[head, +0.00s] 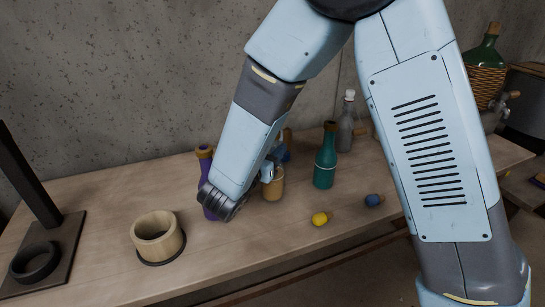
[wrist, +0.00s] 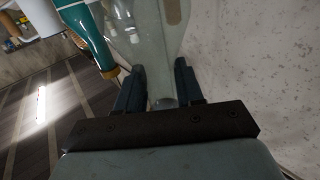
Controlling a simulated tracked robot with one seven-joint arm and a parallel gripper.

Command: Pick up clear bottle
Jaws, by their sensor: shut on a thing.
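The clear bottle (wrist: 150,35) fills the top middle of the wrist view, pale and see-through, with its narrow part between my fingers. My gripper (wrist: 160,70) is shut on it, one dark finger on each side. In the head view my gripper (head: 272,166) is partly hidden by my own arm. Below it shows the lower body of a tan-looking bottle (head: 273,187), which seems to be the same clear bottle with the wood showing through. It looks upright, at or very near the table top; a small gap cannot be told.
A teal bottle (head: 325,160) stands close on the right, a purple bottle (head: 205,165) on the left. A grey bottle with a pale stopper (head: 346,122) is behind. A wooden ring cup (head: 157,236), yellow stopper (head: 320,219) and blue stopper (head: 373,200) lie on the table (head: 240,245).

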